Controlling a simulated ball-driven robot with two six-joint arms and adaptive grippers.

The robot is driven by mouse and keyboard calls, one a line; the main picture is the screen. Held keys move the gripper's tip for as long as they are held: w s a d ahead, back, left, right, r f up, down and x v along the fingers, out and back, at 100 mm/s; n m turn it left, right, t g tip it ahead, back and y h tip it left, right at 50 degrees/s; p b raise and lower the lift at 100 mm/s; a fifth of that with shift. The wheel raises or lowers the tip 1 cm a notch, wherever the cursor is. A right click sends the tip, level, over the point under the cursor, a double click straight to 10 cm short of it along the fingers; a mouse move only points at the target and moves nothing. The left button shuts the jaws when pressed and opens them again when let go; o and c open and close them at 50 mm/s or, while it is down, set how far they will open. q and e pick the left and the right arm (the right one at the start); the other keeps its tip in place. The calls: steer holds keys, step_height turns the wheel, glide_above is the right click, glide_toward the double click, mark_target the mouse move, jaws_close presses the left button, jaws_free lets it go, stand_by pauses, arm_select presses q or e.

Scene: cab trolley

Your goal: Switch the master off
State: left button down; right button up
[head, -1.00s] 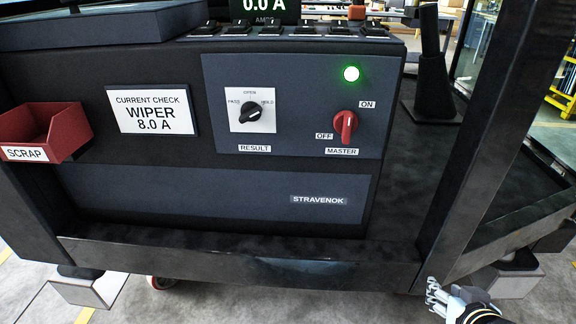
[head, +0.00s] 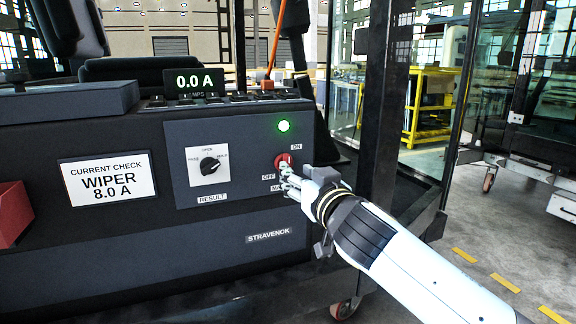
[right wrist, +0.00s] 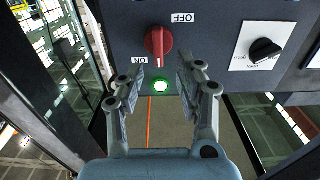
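The red master knob (head: 282,161) is on the dark panel, partly hidden behind my right gripper (head: 289,180) in the head view. In the right wrist view the knob (right wrist: 158,42) shows whole, its white mark toward the green lamp and the ON label (right wrist: 139,60). The OFF label (right wrist: 184,18) is on the knob's other side. The green lamp (head: 284,126) is lit. In the right wrist view my right gripper (right wrist: 158,78) is open, its fingers spread either side of the knob's line, short of it and empty. My left gripper is out of view.
The black result selector (head: 209,165) sits left of the master knob. A red scrap bin (head: 12,214) is at the left edge. A dark upright post (head: 382,100) stands right of the panel.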

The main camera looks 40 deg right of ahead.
steer(key=x, duration=0.5)
steer(key=shift+c, duration=0.4)
jaws_close()
